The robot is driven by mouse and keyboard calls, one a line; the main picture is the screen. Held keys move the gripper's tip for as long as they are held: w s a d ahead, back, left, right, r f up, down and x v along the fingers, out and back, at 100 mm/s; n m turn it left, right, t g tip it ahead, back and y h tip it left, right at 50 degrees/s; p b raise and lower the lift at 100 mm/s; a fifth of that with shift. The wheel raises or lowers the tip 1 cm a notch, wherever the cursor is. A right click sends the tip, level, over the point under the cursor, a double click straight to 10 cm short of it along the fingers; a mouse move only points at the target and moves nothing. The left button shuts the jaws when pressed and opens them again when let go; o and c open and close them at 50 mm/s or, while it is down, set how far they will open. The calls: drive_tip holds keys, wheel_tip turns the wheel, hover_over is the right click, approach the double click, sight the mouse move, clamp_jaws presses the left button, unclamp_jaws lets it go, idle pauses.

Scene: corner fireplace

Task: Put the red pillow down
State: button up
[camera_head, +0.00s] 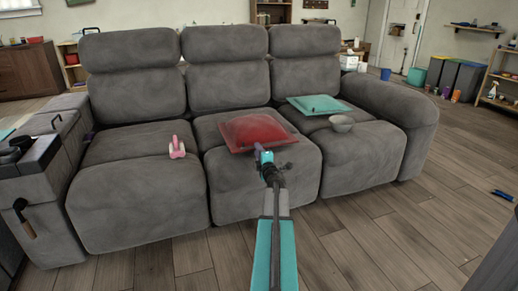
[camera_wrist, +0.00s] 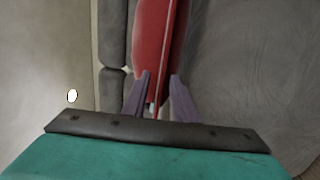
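The red pillow (camera_head: 253,132) is over the middle seat of the grey sofa (camera_head: 160,205), near its front. I cannot tell whether it touches the seat. My gripper (camera_head: 264,157) is at the pillow's near edge. In the wrist view the red pillow (camera_wrist: 158,40) runs between the two fingers of my gripper (camera_wrist: 160,80), which press on both its sides and hold its edge. The pillow's far end is cut off there.
A teal pillow (camera_head: 318,105) and a grey bowl (camera_head: 342,123) are on the right seat. A pink object (camera_head: 177,147) stands on the left seat. The wooden floor (camera_head: 345,245) in front of the sofa is clear.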

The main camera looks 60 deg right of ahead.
drive_tip(key=p+v, duration=0.2)
drive_tip(key=v, duration=0.7)
drive_tip(key=shift+s+a, duration=0.2)
drive_tip(key=shift+s, duration=0.05)
idle(0.5)
